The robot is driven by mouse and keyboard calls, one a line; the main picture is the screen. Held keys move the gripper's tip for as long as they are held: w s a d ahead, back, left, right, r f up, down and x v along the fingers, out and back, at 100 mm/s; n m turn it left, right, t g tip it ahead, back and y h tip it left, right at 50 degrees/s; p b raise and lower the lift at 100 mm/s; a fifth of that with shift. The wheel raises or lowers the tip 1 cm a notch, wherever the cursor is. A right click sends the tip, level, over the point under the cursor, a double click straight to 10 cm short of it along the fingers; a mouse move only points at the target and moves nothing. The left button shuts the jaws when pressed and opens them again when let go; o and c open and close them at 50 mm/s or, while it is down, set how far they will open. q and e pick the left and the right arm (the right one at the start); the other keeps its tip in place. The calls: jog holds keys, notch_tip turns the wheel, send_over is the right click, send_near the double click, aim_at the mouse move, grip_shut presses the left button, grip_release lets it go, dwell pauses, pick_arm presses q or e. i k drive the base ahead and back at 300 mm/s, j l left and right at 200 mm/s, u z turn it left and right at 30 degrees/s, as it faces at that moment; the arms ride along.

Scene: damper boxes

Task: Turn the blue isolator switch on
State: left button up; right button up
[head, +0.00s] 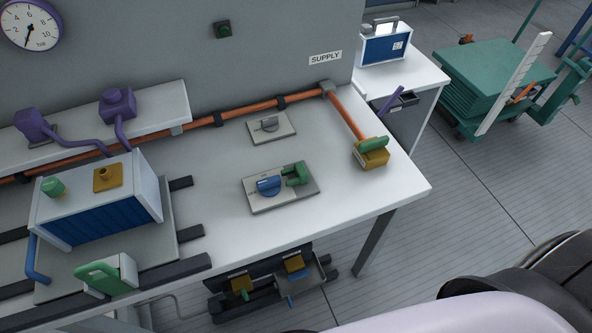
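The blue isolator switch (268,185) is a rotary knob with its handle lying roughly crosswise. It sits on a light grey plate (270,205) on the white table. Small lettering is at the plate's left edge, too small to read surely. A green fitting (295,174) stands right beside the knob on the same plate; I cannot tell whether they touch. Neither of my grippers shows in the head view.
Behind the switch is a grey knob plate (270,126). An orange pipe (347,115) runs to a yellow valve with a green handle (371,152). A blue-sided box (100,200) stands left on the white table (395,195).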

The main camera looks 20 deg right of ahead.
aim_at(270, 187)
jog(key=k+j, duration=0.1)
jog(key=j, duration=0.2)
jog(key=k+j, duration=0.15)
jog(key=j, duration=0.2)
jog(key=k+j, duration=0.1)
jog(key=j, duration=0.2)
jog(key=k+j+z, duration=0.1)
jog(key=j, duration=0.25)
